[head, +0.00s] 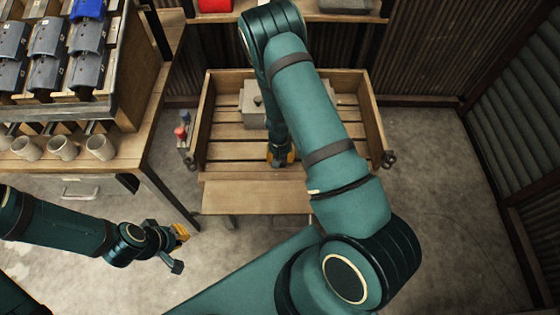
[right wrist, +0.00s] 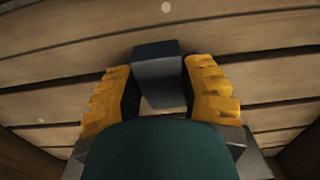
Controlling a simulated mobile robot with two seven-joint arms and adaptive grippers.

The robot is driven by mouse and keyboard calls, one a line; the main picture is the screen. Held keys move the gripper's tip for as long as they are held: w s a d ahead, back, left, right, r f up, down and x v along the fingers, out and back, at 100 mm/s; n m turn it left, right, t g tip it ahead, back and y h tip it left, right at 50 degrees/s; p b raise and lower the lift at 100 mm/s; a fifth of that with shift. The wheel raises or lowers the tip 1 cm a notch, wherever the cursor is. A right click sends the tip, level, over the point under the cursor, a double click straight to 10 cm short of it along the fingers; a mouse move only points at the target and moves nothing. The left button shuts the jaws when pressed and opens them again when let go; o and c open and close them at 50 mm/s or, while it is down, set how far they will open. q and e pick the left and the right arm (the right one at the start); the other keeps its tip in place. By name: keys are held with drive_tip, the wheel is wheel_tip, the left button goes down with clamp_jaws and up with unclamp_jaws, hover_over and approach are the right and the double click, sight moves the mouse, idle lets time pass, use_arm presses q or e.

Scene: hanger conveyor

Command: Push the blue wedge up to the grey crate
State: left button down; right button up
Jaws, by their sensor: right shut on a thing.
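In the right wrist view, a dark slate-blue block, which I take for the blue wedge (right wrist: 158,75), sits between the yellow fingers of my right gripper (right wrist: 163,88). The fingers are shut on it, above wooden slats. In the head view my right gripper (head: 281,157) is low over the near part of the slatted wooden bed, and the wedge cannot be made out there. A light grey box, apparently the grey crate (head: 255,110), stands farther back on the slats, partly hidden by my right arm. My left gripper (head: 180,249) is open and empty at the lower left.
The slatted bed (head: 225,135) has raised wooden sides. A wooden bench (head: 130,150) at the left carries several grey cups (head: 62,148) and a rack of grey bins (head: 48,73). A red thing (head: 214,5) is on the shelf behind. Floor at the right is clear.

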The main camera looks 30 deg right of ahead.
drive_tip(key=shift+w+d, duration=0.15)
drive_tip(key=shift+w, duration=0.05)
drive_tip(key=shift+w+d, duration=0.2)
drive_tip(key=shift+w, duration=0.1)
drive_tip(key=shift+w+d, duration=0.5)
drive_tip(key=shift+w, duration=0.4)
drive_tip(key=shift+w+d, duration=0.4)
drive_tip(key=shift+w, duration=0.15)
drive_tip(key=shift+w+d, duration=0.3)
drive_tip(key=shift+w, duration=0.25)
drive_tip(key=shift+w+d, duration=0.2)
drive_tip(key=shift+w, duration=0.1)
drive_tip(key=shift+w+d, duration=0.25)
drive_tip(key=shift+w, duration=0.1)
drive_tip(key=o, duration=1)
